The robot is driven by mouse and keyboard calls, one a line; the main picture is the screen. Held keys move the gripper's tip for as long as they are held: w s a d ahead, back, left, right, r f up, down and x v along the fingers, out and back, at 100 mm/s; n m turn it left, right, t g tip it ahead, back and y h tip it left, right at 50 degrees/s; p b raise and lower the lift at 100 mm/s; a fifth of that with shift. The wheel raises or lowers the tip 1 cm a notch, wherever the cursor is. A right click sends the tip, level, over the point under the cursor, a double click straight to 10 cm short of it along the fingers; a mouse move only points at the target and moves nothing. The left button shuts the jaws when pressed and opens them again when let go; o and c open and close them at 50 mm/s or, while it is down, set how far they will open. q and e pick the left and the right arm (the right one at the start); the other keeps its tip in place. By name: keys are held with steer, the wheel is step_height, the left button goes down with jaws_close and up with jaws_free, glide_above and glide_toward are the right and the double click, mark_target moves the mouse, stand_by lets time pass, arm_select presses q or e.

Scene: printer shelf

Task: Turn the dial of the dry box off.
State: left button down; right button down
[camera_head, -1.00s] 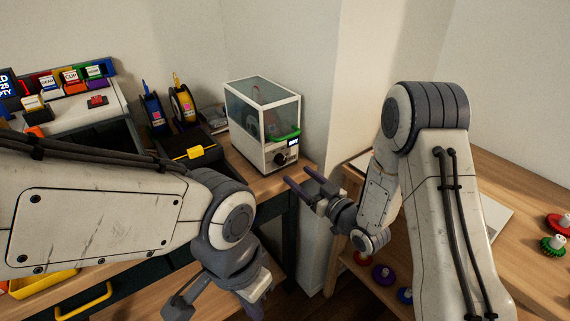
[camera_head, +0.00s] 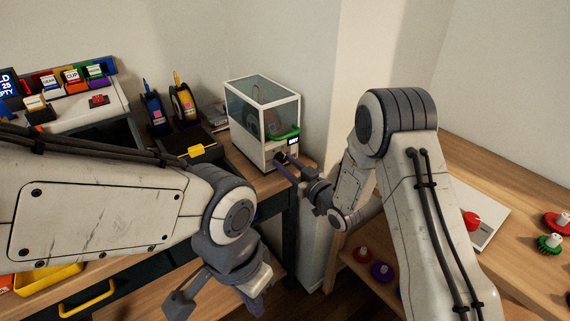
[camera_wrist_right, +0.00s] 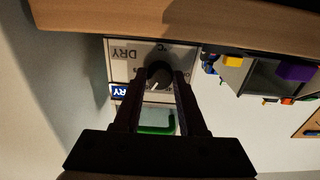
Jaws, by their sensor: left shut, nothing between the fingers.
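The dry box (camera_head: 262,120) is a white-framed box with clear walls and a green handle (camera_head: 284,136) on the side table. Its black dial (camera_wrist_right: 158,74) has a white pointer mark and sits on the front panel below a small lit display (camera_wrist_right: 118,91). My right gripper (camera_wrist_right: 160,78) is open at the panel, with its fingertips on either side of the dial. I cannot tell whether they touch it. In the head view the fingers partly cover the dial. My left gripper (camera_head: 254,300) is shut and empty, low in front of the table, far from the box.
Two filament spools (camera_head: 183,104) stand left of the dry box. A wall corner rises close to its right. A wooden shelf at the right holds coloured gears (camera_head: 551,242) and a white scale-like plate (camera_head: 490,226) with a red piece.

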steer(key=shift+a, duration=0.15)
steer(key=shift+f+n+b, duration=0.15)
steer(key=shift+n+b, duration=0.35)
steer(key=shift+b, duration=0.2)
steer(key=n+b, duration=1.1)
steer(key=b, duration=0.3)
steer(key=shift+f, duration=0.2)
steer(key=n+b, duration=1)
steer(key=b, duration=0.4)
steer(key=shift+r, duration=0.15)
steer(key=shift+r+n+b, duration=0.15)
steer(key=shift+n+b, duration=0.9)
steer(key=shift+n, duration=0.05)
steer(key=shift+r, duration=0.1)
steer(key=shift+c, duration=2.4)
jaws_free()
